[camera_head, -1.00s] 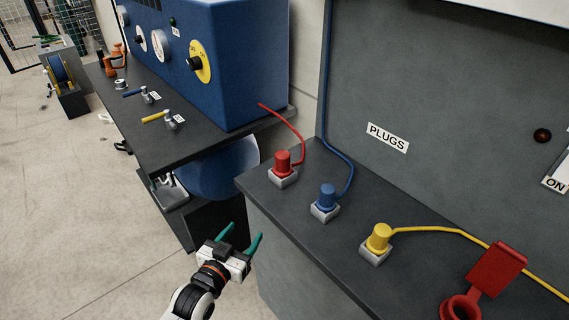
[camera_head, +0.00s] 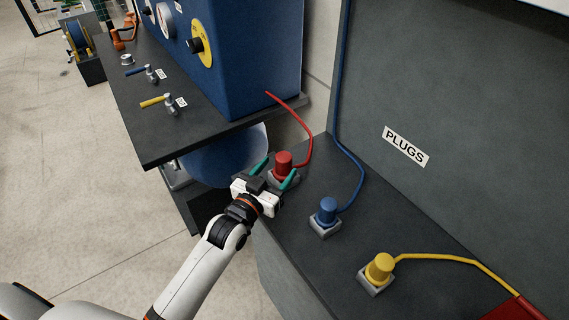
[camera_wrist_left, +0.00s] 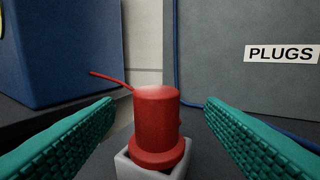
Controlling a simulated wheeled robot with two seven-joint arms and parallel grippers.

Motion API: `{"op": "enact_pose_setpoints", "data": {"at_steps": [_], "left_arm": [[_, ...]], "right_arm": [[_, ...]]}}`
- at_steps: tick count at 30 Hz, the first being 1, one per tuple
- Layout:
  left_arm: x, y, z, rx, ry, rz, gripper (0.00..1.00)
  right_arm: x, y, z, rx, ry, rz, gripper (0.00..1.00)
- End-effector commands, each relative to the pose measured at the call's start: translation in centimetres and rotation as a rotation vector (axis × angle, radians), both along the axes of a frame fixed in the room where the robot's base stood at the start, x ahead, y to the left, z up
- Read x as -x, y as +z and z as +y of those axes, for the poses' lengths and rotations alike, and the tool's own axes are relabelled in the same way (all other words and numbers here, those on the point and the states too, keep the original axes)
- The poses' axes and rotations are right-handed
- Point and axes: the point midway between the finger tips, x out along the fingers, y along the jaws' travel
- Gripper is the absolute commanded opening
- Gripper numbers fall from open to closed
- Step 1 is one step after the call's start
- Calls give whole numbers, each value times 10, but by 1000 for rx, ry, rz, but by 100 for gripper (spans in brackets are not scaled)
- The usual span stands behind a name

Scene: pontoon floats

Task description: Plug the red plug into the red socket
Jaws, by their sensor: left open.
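The red plug (camera_head: 283,163) stands upright in a grey holder on the dark bench, with a red cable (camera_head: 303,128) running back to the blue cabinet. My left gripper (camera_head: 276,172) is open, with its green fingertips at either side of the plug in the head view. In the left wrist view the red plug (camera_wrist_left: 157,122) stands between the two open fingers (camera_wrist_left: 158,130), with gaps on both sides. Only a red edge (camera_head: 514,309) shows at the lower right of the head view; the red socket's opening is out of frame. My right gripper is not in view.
A blue plug (camera_head: 327,210) and a yellow plug (camera_head: 380,267) stand in holders to the right, with cables trailing behind. A grey panel labelled PLUGS (camera_head: 405,146) rises behind. The blue cabinet (camera_head: 253,60) and hand valves (camera_head: 165,103) are at the left.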

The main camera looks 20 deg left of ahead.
Motion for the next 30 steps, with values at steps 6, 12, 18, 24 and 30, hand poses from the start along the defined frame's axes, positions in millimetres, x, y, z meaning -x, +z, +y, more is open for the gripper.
{"op": "enact_pose_setpoints", "data": {"at_steps": [6,12,18,24,30], "left_arm": [[-16,1,-3,1,-1,-1,64],[-45,2,-6,0,0,0,64],[-62,-1,-10,0,-1,0,64],[-62,-2,-11,0,-1,0,64],[-62,-2,-10,0,0,0,34]], "right_arm": [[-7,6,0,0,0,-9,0],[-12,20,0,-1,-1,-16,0],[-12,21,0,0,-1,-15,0],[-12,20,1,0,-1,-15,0],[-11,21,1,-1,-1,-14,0]]}}
